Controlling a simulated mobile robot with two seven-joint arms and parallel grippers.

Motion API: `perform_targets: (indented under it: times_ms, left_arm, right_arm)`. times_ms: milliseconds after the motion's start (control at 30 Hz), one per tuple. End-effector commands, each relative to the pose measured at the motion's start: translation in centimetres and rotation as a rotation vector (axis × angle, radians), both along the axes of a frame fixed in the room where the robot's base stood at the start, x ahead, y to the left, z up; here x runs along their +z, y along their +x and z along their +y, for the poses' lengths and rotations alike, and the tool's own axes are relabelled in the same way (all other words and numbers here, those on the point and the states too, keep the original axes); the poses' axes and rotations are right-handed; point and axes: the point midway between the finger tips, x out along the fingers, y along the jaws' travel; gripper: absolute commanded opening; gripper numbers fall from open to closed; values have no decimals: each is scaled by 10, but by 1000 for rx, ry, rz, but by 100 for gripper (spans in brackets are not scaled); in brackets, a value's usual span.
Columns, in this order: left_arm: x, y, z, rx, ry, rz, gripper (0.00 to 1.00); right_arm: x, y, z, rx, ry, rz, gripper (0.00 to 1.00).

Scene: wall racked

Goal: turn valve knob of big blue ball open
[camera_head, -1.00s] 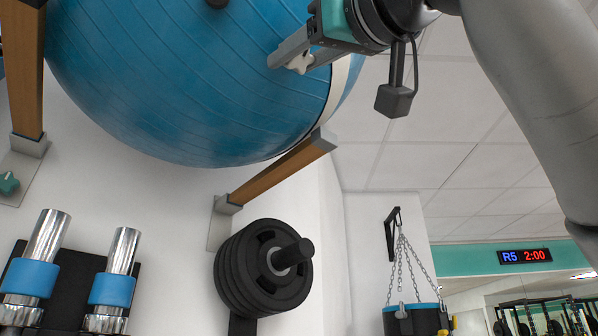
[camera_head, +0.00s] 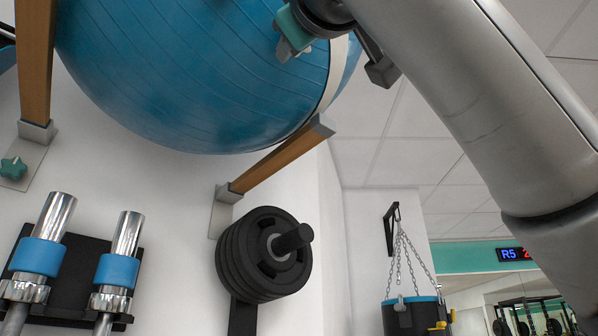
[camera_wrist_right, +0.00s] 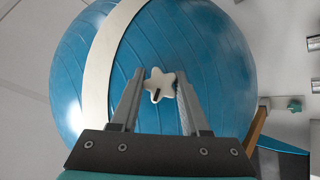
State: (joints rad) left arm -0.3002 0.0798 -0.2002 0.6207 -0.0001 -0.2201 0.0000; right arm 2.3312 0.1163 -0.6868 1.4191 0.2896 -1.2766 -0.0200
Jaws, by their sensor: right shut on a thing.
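The big blue ball (camera_head: 200,80) rests on wooden arms high on the wall, with a pale band on its right side. In the right wrist view the ball (camera_wrist_right: 215,60) fills most of the picture. Its valve knob (camera_wrist_right: 160,84) is white and star-shaped, with a dark slot-like mark pointing down toward the gripper. My right gripper (camera_wrist_right: 161,90) is shut on the knob, one finger on each side. In the head view the right gripper (camera_head: 288,48) is at the ball's upper right, where the knob is mostly hidden. My left gripper is not in view.
A wooden support arm (camera_head: 275,162) runs under the ball. A green star knob (camera_head: 14,168) sits on a wall bracket at left. A punching bag (camera_head: 412,315) hangs at right.

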Motion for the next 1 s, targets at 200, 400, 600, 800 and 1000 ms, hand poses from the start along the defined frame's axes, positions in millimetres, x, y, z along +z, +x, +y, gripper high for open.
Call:
perform_targets:
  times_ms: [200,400,600,800,1000]
  left_arm:
    - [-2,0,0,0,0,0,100]
    - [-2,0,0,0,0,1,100]
    - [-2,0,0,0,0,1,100]
    - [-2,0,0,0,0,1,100]
    - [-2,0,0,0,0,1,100]
  right_arm:
    - [0,-1,1,-26,-12,-19,0]
    - [0,-1,1,-31,-14,-21,0]
    - [0,-1,1,-31,-14,-21,47]
    - [0,0,0,-30,-12,-20,69]
    - [0,0,0,-29,-12,-18,76]
